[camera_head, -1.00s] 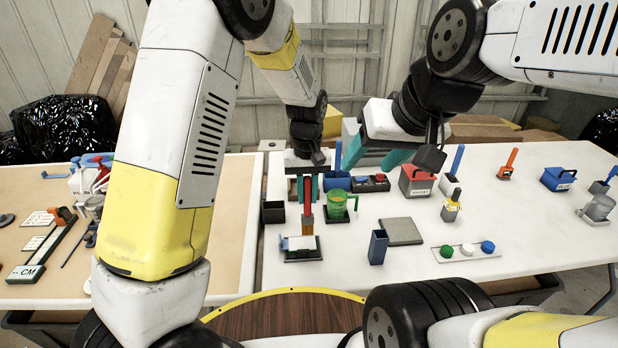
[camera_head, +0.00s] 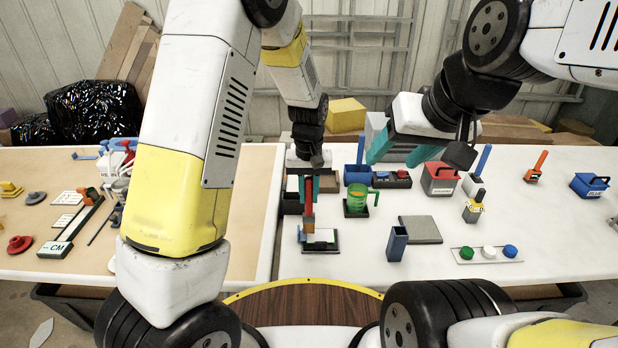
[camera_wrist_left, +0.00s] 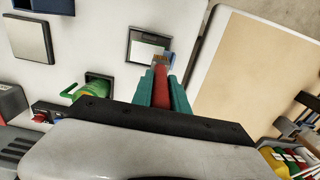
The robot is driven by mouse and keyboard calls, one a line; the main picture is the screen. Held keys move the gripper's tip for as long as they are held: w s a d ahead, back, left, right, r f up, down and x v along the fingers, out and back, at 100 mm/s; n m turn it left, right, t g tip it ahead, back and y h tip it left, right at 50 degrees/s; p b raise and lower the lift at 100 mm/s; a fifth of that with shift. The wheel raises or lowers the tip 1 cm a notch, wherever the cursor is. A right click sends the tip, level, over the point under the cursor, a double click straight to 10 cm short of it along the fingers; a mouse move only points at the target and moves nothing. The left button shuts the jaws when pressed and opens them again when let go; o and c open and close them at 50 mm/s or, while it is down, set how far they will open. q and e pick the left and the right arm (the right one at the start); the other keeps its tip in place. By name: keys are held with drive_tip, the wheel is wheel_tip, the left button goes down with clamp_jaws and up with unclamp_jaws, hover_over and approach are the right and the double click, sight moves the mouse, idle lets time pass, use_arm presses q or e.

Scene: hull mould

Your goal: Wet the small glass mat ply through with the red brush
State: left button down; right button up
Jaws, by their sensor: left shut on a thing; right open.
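My left gripper (camera_head: 309,184) is shut on the red brush (camera_head: 309,199), which points down. The brush's red handle (camera_wrist_left: 160,84) shows between the teal fingers in the left wrist view. Its bristle end (camera_head: 308,223) is at the left part of the small white glass mat ply (camera_head: 323,235); I cannot tell whether it touches. The ply lies on a dark square plate (camera_head: 322,249). In the left wrist view the ply (camera_wrist_left: 146,50) shows partly behind the brush tip. My right gripper (camera_head: 403,150) is open and empty above the back of the table.
A green cup (camera_head: 357,199) stands just behind and right of the plate. A blue holder (camera_head: 397,244) and a grey slab (camera_head: 421,229) are to the right. A red box (camera_head: 440,178) and a tray with coloured caps (camera_head: 487,255) stand further right. The table's left edge is close.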

use_arm(q)
drive_tip(key=shift+f, duration=0.75)
idle(0.8)
drive_tip(key=shift+r, duration=0.1)
drive_tip(key=shift+r, duration=0.65)
drive_tip(key=d, duration=0.3)
drive_tip(key=shift+d, duration=0.2)
drive_tip(key=shift+f, duration=0.8)
